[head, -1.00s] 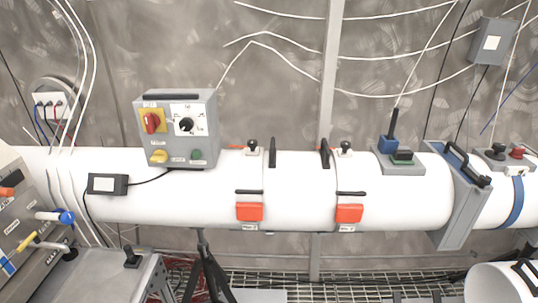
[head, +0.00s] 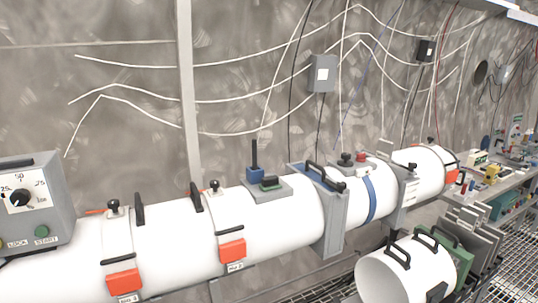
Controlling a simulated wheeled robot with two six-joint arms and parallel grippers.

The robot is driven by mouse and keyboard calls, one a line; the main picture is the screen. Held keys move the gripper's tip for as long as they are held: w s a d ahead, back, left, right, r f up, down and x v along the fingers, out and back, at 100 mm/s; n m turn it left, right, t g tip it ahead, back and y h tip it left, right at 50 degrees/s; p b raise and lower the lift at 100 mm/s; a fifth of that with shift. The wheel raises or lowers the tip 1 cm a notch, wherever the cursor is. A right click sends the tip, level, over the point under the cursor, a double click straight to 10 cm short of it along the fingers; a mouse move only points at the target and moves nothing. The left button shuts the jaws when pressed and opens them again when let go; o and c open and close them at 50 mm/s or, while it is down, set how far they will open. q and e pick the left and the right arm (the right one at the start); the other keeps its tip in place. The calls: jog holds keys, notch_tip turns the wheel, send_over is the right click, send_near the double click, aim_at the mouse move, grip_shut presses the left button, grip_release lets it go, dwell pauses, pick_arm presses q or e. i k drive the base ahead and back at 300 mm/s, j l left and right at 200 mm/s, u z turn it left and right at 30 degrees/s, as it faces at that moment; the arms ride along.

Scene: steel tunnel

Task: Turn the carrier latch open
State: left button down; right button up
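I cannot tell for sure which part is the carrier latch. A long white tube (head: 165,243) runs along the wall. It has two red-orange flap-like parts, one at the left (head: 124,281) and one further right (head: 232,250), each above a small label. A short white cylinder (head: 390,277) with black handles (head: 397,257) stands at the lower right, in front of the tube; its near end faces left. A grey plate (head: 333,222) with a black handle crosses the tube. Neither of my grippers is in view.
A grey control box (head: 32,210) with a dial is at the left edge. A blue block (head: 255,174) with a black lever sits on the tube. A cluttered bench (head: 497,182) stands at the far right. Grating floor (head: 515,272) shows at the lower right.

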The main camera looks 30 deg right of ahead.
aim_at(412, 166)
jog(key=z, duration=1.85)
jog(key=i+l, duration=0.55)
jog(key=l, duration=0.15)
jog(key=u, duration=0.05)
